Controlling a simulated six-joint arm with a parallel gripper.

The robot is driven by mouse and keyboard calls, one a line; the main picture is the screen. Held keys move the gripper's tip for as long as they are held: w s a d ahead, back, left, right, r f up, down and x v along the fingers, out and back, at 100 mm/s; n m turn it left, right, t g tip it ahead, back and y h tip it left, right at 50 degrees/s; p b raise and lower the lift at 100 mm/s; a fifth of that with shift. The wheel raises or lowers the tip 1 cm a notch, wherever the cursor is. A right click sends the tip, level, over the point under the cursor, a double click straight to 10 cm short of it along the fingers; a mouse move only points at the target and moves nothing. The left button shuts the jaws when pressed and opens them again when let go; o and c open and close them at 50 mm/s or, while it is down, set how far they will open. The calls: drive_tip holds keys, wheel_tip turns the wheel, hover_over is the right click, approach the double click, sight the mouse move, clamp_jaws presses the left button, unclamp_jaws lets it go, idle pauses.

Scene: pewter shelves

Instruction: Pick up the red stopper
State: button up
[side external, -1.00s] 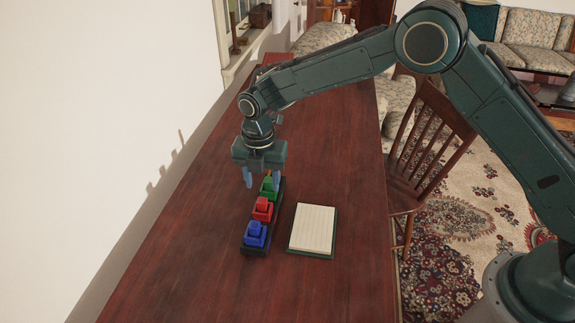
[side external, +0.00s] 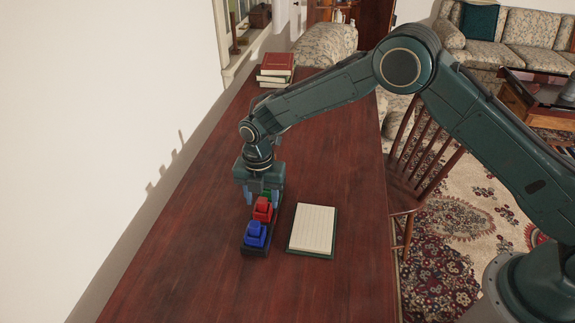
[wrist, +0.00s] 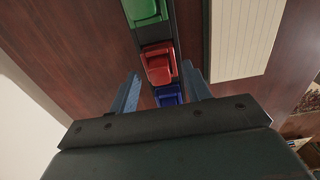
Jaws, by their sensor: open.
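The red stopper (side external: 262,208) sits upright in the middle of a dark narrow tray (side external: 246,251), between a blue stopper (side external: 255,233) and a green stopper (side external: 267,195). My gripper (side external: 261,197) is open and empty, pointing down over the tray near the green and red stoppers, and hides most of the green one. In the wrist view the red stopper (wrist: 158,66) lies ahead of and between the two blue fingers (wrist: 162,90). The green stopper (wrist: 146,11) is at the top edge, and the blue stopper (wrist: 168,96) shows between the fingers.
A notepad (side external: 313,229) lies on the dark red table just right of the tray. Stacked books (side external: 276,68) stand at the far end. A wall runs along the left side. The table (side external: 180,270) is clear left of and in front of the tray.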

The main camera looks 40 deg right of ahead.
sight(262, 200)
idle(0.4)
clamp_jaws()
drive_tip(key=shift+r, duration=0.1)
wheel_tip(262, 200, up, 20)
idle(0.8)
idle(0.5)
